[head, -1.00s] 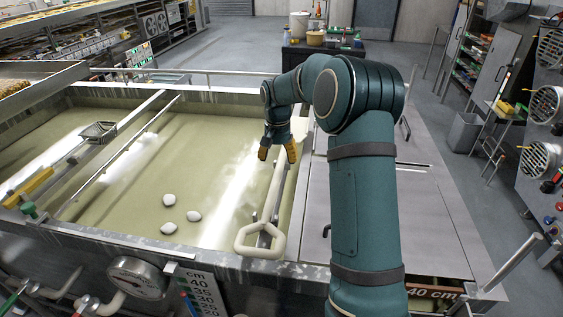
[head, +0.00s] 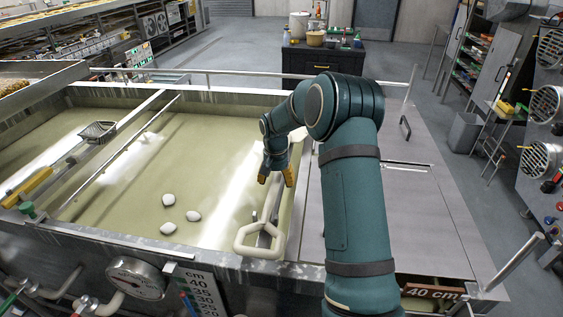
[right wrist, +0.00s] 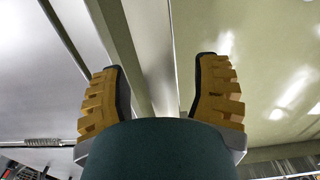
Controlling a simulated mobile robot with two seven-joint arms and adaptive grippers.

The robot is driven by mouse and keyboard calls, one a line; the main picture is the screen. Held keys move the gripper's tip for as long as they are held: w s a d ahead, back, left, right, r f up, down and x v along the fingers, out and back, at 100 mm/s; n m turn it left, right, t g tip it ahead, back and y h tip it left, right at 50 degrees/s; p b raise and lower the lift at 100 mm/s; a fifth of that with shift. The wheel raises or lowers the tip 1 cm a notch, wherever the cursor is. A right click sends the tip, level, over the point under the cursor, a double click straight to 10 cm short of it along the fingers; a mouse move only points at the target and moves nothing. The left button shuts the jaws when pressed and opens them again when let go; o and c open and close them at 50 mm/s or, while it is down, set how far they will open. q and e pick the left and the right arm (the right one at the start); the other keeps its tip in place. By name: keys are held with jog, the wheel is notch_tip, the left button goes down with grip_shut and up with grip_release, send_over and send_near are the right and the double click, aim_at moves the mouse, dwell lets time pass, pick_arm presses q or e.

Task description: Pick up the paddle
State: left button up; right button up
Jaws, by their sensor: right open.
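The paddle (head: 258,243) is cream-coloured with a ring-shaped grip. It lies at the right end of the tank, its grip by the front rim and its shaft running away from me. My right gripper (head: 274,180) points down over the shaft, open and empty; its fingers and arm hide the far part of the paddle. In the right wrist view, pale long bars pass between the spread yellow-padded fingers (right wrist: 160,95); I cannot tell which is the paddle's shaft. My left gripper is not in view.
The tank (head: 110,235) holds cloudy greenish liquid with several white lumps (head: 168,199). A mesh skimmer (head: 97,131) with a yellow handle lies at the left. A flat grey metal top (head: 425,215) lies right of the tank. A dark cabinet (head: 322,62) stands behind.

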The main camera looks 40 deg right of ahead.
grip_shut()
